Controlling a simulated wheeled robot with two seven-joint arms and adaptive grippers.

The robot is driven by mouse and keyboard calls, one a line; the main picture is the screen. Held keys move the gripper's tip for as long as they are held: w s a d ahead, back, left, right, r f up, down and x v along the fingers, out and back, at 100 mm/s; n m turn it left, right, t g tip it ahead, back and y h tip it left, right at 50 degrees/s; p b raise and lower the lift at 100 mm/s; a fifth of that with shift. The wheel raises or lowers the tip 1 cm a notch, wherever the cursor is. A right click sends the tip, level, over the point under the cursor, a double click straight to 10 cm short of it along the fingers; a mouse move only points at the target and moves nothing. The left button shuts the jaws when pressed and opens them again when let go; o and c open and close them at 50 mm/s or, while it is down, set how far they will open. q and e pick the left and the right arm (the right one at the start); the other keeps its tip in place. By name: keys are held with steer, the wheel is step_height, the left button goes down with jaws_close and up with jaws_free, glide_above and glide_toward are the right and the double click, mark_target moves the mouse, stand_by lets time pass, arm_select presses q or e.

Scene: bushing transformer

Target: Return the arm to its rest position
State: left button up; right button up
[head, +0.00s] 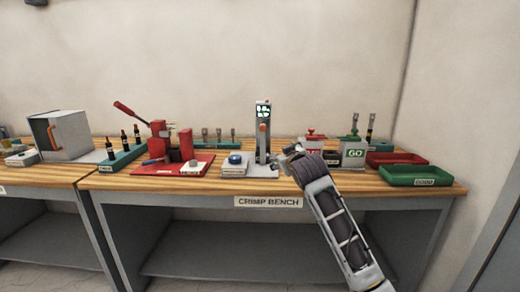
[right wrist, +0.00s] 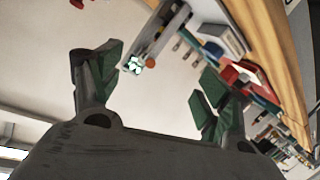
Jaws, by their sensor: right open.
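My right arm (head: 340,230) comes up from the bottom right over the front edge of the bench. My right gripper (head: 288,155) is in front of the bench's middle, just right of the grey post with the lit display (head: 263,115). In the right wrist view its two green-padded fingers (right wrist: 153,95) stand wide apart with nothing between them. The display post also shows beyond the fingers in the right wrist view (right wrist: 137,65). My left gripper is not in view.
The crimp bench (head: 225,185) carries a red press (head: 185,145), a teal rack of dark bottle-shaped parts (head: 122,158), a green tray (head: 413,176) and a red tray (head: 395,158). A grey box with an orange handle (head: 72,135) stands at the left. Free room lies before the bench.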

steer(key=s+d+f+m+g+h, duration=0.1)
steer(key=s+d+f+g, duration=0.2)
steer(key=f, duration=1.1)
steer(key=s+d+f+m+g, duration=0.1)
steer(key=s+d+f, duration=0.35)
steer(key=f, duration=0.85)
steer(key=s+d+f+m+g+h, duration=0.1)
steer(key=s+d+f+g, duration=0.3)
steer(key=f, duration=1)
steer(key=s+f+g, duration=0.2)
steer(key=s+f, duration=1.1)
steer(key=s, duration=0.5)
steer(key=s+f+g, duration=0.3)
steer(key=s+f, duration=1.1)
steer(key=s, duration=0.4)
steer(key=shift+s+d+f+m, duration=0.15)
steer(key=shift+f+m, duration=0.15)
steer(key=shift+m, duration=0.1)
